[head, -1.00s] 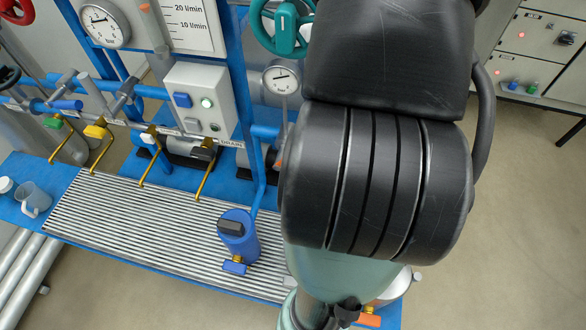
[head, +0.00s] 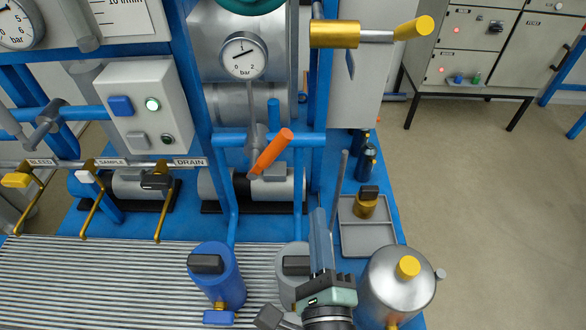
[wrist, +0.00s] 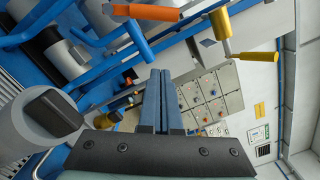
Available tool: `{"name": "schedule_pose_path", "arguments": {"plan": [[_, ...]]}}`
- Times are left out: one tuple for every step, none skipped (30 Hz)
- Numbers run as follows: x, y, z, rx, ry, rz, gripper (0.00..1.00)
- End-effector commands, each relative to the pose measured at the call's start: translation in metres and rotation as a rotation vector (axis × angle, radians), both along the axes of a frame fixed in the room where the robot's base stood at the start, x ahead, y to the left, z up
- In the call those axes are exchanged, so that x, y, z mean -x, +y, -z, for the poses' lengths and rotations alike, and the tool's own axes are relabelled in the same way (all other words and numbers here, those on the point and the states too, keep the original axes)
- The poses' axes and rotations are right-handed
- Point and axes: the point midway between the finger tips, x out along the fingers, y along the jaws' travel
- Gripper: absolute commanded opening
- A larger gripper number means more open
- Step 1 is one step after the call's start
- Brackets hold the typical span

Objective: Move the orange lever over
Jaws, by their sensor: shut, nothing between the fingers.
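The orange lever (head: 270,152) sits on a grey valve stem on the blue pipe, below the small pressure gauge, and slants down to the left in the head view. It also shows at the top of the wrist view (wrist: 147,12). My gripper (head: 318,212) is shut and empty, its blue-grey fingers pointing up in the head view, below and right of the lever. In the wrist view the closed fingers (wrist: 160,74) are apart from the lever. Nothing hides the lever's handle.
A yellow-handled lever (head: 412,28) juts out at the upper right. A blue canister (head: 217,277) and a grey canister with a black handle (head: 292,284) stand near my gripper. A steel vessel (head: 398,285) and a grey tray (head: 368,240) are to its right. Floor at right is clear.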

Motion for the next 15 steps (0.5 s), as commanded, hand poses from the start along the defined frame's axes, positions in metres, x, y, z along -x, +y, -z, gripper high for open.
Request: {"name": "schedule_pose_path", "arguments": {"plan": [[-0.002, 0.0, 0.0, -0.005, 0.0, 0.0, 0.0], [-0.005, 0.0, -0.001, -0.006, -0.001, 0.0, 0.0], [-0.008, 0.001, -0.002, -0.005, -0.001, 0.0, 0.0], [-0.012, 0.001, -0.002, -0.005, -0.001, -0.002, 0.0], [-0.016, 0.001, -0.003, -0.005, -0.002, -0.002, 0.0], [-0.021, 0.002, -0.003, -0.005, -0.001, -0.003, 0.0], [-0.026, 0.002, -0.004, -0.006, -0.001, -0.003, 0.0], [-0.031, 0.002, -0.004, -0.004, -0.002, -0.002, 0.0], [-0.038, 0.002, -0.004, -0.003, -0.002, -0.002, 0.0], [-0.044, 0.003, -0.004, -0.003, -0.004, -0.002, 0.0], [-0.049, 0.003, -0.004, -0.003, -0.003, -0.003, 0.0], [-0.056, 0.004, -0.004, -0.003, -0.002, -0.003, 0.0], [-0.061, 0.004, -0.004, -0.003, -0.003, -0.003, 0.0], [-0.066, 0.004, -0.004, -0.002, -0.002, -0.003, 0.0], [-0.073, 0.005, -0.004, -0.003, -0.002, -0.003, 0.0]]}}
